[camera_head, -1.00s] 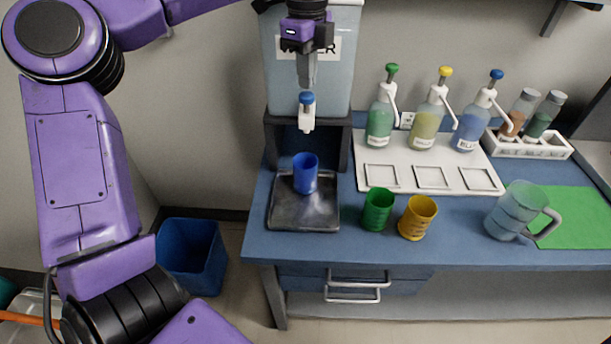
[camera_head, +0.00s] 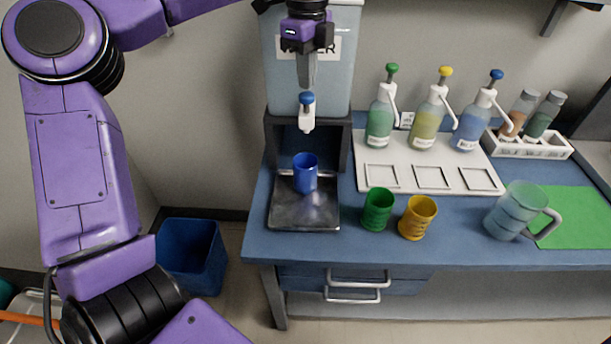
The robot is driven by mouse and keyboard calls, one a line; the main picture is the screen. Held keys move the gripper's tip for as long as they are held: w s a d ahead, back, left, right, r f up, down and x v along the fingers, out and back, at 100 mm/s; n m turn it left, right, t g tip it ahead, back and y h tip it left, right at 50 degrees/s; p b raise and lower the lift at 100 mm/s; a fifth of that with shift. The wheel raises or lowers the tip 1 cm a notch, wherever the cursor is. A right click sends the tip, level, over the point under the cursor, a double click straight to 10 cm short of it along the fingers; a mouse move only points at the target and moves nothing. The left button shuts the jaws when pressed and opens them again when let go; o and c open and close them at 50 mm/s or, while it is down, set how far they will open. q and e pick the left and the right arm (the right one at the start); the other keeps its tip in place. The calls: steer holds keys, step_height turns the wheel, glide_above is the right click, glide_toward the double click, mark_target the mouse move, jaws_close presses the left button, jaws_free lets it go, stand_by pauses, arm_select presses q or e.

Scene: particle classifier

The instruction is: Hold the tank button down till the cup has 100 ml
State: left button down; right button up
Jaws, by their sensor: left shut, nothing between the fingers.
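The water tank (camera_head: 340,75) stands at the back left of the blue bench. Its tap has a blue button (camera_head: 306,98) on top of a white spout. My left gripper (camera_head: 306,86) is shut and points down, with its fingertips right above the button; I cannot tell whether they touch it. A blue cup (camera_head: 305,173) stands upright on the dark drip tray (camera_head: 290,215) below the spout. The water level inside the cup is too small to tell. My right gripper does not show.
Green (camera_head: 377,209) and yellow (camera_head: 417,218) cups stand right of the tray. A clear jug (camera_head: 514,210) is by a green mat (camera_head: 585,215). Three pump bottles stand on a white board (camera_head: 400,177); a vial rack (camera_head: 540,148) is behind right. A blue bin (camera_head: 192,256) stands on the floor.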

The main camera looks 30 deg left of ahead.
mark_target(307, 94)
arm_select(q)
steer(key=shift+f+b, duration=1.4)
steer(key=shift+f, duration=0.15)
steer(key=shift+r, duration=0.15)
stand_by(0.4)
step_height(307, 94, up, 7)
steer(key=p, duration=0.6)
steer(key=shift+r, duration=0.1)
stand_by(0.6)
